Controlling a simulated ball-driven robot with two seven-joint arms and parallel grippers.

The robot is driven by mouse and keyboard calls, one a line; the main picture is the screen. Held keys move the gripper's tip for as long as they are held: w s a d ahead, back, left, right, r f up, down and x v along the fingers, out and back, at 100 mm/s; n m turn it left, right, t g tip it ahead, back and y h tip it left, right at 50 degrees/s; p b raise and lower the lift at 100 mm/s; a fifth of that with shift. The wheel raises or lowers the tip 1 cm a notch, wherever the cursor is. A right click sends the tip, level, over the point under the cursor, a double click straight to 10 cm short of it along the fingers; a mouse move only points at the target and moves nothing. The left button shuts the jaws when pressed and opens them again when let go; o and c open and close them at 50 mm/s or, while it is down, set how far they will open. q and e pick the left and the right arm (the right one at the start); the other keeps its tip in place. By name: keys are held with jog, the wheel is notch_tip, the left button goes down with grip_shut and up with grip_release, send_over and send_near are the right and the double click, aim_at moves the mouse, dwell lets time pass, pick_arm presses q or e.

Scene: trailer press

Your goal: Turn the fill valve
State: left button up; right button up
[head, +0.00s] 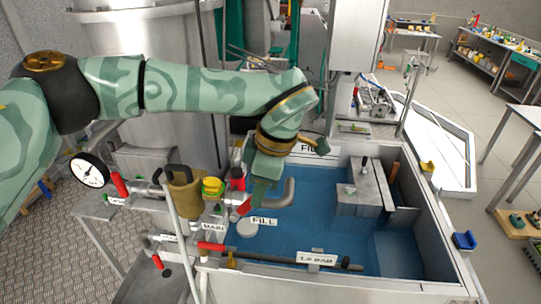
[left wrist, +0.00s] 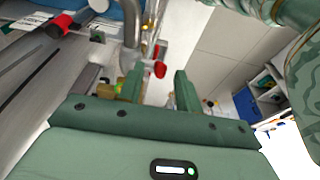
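The fill valve shows as a small red handle (head: 245,206) beside a white FILL label (head: 263,221), over the near left part of the blue basin. My left gripper (head: 258,197) points down just above and right of this handle. In the left wrist view, the two green fingers of my left gripper (left wrist: 160,78) are apart. A red handle end (left wrist: 160,69) on a grey pipe shows beyond the gap between them. I cannot tell whether a finger touches it. My arm and gripper hide part of the piping. My right gripper is not in view.
A pressure gauge (head: 89,170), a red-topped fitting (head: 237,178) and a yellow fitting (head: 212,188) crowd the pipes at left. A bar with a red grip (head: 212,246) runs along the near side by the 1.2 BAR label (head: 317,259). A grey block (head: 358,200) stands in the basin.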

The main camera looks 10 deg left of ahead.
pick_arm(q)
jog(key=b+v, duration=0.1)
jog(key=v, duration=1)
jog(key=shift+r, duration=0.35)
jog(key=shift+s+d, duration=0.1)
